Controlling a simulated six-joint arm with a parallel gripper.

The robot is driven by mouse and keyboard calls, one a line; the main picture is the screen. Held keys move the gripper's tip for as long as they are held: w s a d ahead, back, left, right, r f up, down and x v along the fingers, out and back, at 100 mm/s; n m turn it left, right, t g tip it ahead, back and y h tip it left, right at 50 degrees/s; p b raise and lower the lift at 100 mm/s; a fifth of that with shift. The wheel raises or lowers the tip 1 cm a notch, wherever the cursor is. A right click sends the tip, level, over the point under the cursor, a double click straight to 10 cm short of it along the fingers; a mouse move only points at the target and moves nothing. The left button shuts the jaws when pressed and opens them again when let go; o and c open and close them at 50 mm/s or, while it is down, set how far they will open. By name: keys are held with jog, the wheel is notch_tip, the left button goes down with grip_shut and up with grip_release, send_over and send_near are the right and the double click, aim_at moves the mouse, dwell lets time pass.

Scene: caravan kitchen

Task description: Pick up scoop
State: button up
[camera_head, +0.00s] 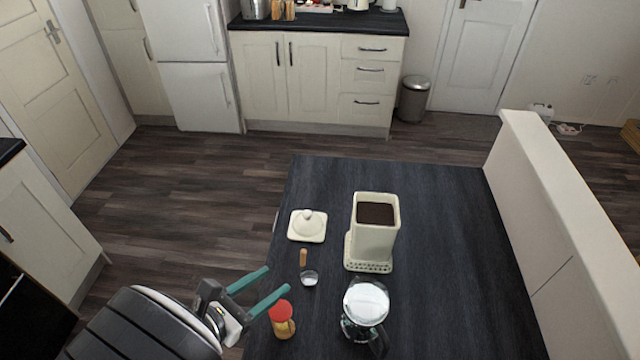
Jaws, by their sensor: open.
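The scoop (309,278) lies on the dark counter, with a small metal bowl toward me and a short wooden handle (303,257) pointing away from me. My gripper (279,282) is at the lower left, with two teal fingers spread open and nothing between them. The fingers point toward the right, and in the picture their tips are just left of the scoop. I cannot tell how high the gripper is above the counter.
A red-capped jar (282,321) stands close to the lower finger. A square white lid (307,226) lies beyond the scoop. A cream canister (375,235) with dark contents and a glass carafe (366,302) stand to the right. The counter's (450,260) right side is clear.

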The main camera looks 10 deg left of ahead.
jog(key=shift+n+t+y, duration=0.3)
jog(key=shift+n, duration=0.2)
jog(key=x, duration=1)
jog(key=f+x, duration=0.1)
jog(key=x, duration=0.4)
jog(key=shift+a, duration=0.1)
grip_shut()
